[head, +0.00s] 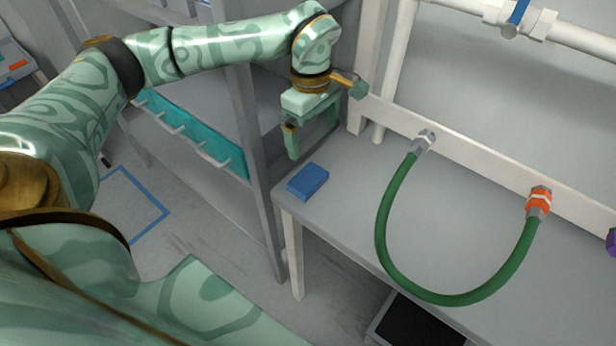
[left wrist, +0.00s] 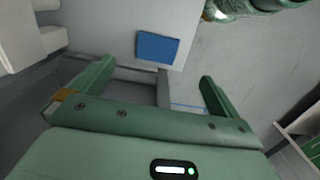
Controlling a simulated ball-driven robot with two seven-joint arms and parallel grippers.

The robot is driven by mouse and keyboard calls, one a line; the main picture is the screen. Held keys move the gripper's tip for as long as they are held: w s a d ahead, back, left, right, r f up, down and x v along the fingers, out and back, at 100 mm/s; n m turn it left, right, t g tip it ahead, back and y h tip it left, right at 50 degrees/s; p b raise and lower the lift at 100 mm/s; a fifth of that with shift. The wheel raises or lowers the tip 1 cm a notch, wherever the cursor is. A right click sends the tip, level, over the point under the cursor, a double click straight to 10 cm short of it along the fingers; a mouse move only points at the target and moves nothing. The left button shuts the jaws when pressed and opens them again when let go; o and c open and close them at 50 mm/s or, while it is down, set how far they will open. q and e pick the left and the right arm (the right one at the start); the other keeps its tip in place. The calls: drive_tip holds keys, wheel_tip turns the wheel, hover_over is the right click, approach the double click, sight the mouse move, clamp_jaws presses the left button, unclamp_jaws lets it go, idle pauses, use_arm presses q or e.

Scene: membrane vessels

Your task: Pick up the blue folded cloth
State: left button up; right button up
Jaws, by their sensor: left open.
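The blue folded cloth (head: 308,181) lies flat near the left front corner of the grey bench (head: 345,213) in the head view. In the left wrist view the cloth (left wrist: 157,48) shows beyond the fingertips, near the bench edge. My left gripper (head: 312,143) is open and empty. It hangs above the bench's left end, apart from the cloth and a little behind it in the picture. Its two fingers (left wrist: 155,85) are spread wide in the left wrist view. My right gripper is not in view.
A green hose (head: 388,240) loops over the bench right of the cloth, between a grey fitting (head: 424,141) and an orange-collared one (head: 539,201). A shelf unit with a teal rail (head: 190,128) stands left of the bench. White pipes run behind. Bench space between cloth and hose is clear.

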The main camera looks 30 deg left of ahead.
use_arm(q)
drive_tip(key=a, duration=0.2)
drive_tip(key=b, duration=0.3)
hover_over(308, 178)
drive_tip(key=shift+y, duration=0.3)
wheel_tip(308, 178, down, 10)
drive_tip(key=shift+s+d, duration=0.1)
drive_tip(key=shift+s, duration=0.05)
wheel_tip(308, 178, down, 6)
drive_tip(key=shift+r+b, duration=0.1)
drive_tip(key=shift+b, duration=0.5)
drive_tip(key=shift+c, duration=0.3)
drive_tip(key=c, duration=0.6)
